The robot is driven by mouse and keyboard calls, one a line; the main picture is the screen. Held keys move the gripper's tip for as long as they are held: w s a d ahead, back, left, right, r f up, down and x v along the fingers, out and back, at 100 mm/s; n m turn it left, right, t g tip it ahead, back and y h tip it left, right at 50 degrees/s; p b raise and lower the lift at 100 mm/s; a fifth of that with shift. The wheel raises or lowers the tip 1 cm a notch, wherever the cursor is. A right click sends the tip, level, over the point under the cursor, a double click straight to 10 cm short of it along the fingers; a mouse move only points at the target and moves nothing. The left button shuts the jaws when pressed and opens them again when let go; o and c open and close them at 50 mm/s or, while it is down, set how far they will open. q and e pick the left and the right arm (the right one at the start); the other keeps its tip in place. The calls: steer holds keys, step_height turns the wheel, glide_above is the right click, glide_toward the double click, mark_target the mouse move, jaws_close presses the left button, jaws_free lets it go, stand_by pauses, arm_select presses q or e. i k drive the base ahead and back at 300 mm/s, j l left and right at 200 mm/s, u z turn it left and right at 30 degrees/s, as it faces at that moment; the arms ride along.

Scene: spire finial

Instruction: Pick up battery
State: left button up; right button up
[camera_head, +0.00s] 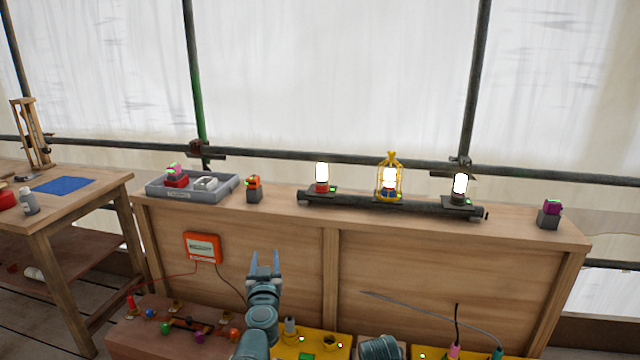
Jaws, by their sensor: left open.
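My left gripper (264,264) is open and empty, in front of the bench's wooden front panel. Nothing is labelled as a battery clearly enough to be sure. Small blocks that could be one are a dark block with an orange top and a green light (254,189) on the bench top, beside the tray, and a dark block with a purple top (550,214) at the right end. The grey tray (210,195) holds a red and pink block (176,177) and a whitish block (205,184). My right gripper is not in view.
A dark rail (420,207) carries several lit lamps, the middle one (390,180) in a yellow cage. An orange box (202,247) with wires is on the front panel. Below are yellow panels (310,343) and a cable coil (381,349). A side table (110,184) stands left.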

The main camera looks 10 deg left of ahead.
mark_target(174, 171)
steer(key=i+j+z, duration=0.2)
steer(key=j, duration=1.2)
steer(key=i+j+z, duration=0.1)
steer(key=j+z, duration=0.15)
steer(key=j, duration=1.15)
steer(key=i+j, duration=0.1)
steer(key=j, duration=0.4)
steer(key=i+j+z, duration=0.1)
steer(key=j, duration=0.4)
steer(key=i+j, duration=0.1)
steer(key=j, duration=0.4)
steer(key=i+j+z, duration=0.1)
steer(key=j, duration=0.45)
